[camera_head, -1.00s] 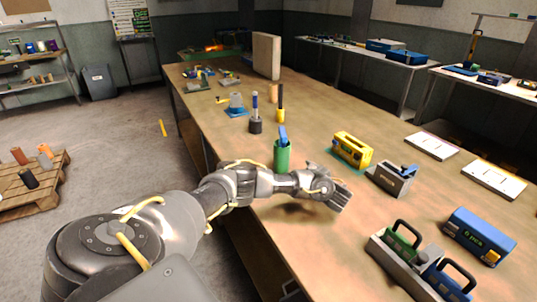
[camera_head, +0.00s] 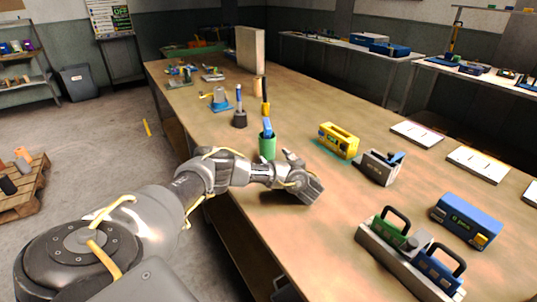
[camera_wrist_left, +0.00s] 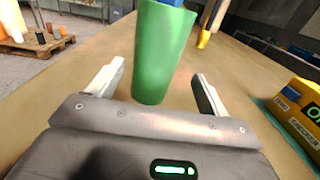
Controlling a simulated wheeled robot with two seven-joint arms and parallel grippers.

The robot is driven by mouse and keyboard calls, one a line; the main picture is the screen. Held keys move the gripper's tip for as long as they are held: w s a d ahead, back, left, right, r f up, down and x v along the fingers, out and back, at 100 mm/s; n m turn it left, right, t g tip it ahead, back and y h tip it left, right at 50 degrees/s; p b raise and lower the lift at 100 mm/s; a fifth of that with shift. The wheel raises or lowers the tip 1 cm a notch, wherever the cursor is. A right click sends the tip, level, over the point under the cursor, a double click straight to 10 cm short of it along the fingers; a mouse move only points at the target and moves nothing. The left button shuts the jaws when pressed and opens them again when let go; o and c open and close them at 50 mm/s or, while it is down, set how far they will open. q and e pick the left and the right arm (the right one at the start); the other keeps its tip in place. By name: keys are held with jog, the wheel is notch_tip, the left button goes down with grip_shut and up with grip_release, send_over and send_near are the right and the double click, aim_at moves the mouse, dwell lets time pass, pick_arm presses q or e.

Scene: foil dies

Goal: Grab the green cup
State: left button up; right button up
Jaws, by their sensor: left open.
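My left gripper (camera_head: 298,174) is low over the table, to the right of the cup and nearer to me. Its two fingers (camera_wrist_left: 158,78) are apart with nothing held between them. My right gripper does not show.
A yellow box (camera_head: 339,141) stands right of the cup; it also shows in the left wrist view (camera_wrist_left: 298,115). A dark holder (camera_head: 239,119) stands behind the cup. A grey tray (camera_head: 390,257) and a blue box (camera_head: 466,220) are at right.

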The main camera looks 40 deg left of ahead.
aim_at(272, 155)
pick_arm(q)
jog(key=shift+s+a, duration=0.1)
jog(key=shift+a, duration=0.2)
jog(key=a+b, duration=0.3)
jog(key=shift+w+a+f, duration=0.25)
jog(key=shift+a+f, duration=0.05)
jog(key=shift+f, duration=0.05)
jog(key=shift+w+a+r, duration=0.1)
jog(key=shift+w+a, duration=0.35)
jog(key=shift+a, duration=0.1)
jog(key=shift+w+d, duration=0.1)
jog(key=shift+r, duration=0.1)
jog(key=shift+s, duration=0.25)
jog(key=c, duration=0.5)
jog(key=shift+a, duration=0.2)
jog(key=shift+c, duration=0.9)
jog(key=shift+d, duration=0.1)
jog(key=c, duration=0.4)
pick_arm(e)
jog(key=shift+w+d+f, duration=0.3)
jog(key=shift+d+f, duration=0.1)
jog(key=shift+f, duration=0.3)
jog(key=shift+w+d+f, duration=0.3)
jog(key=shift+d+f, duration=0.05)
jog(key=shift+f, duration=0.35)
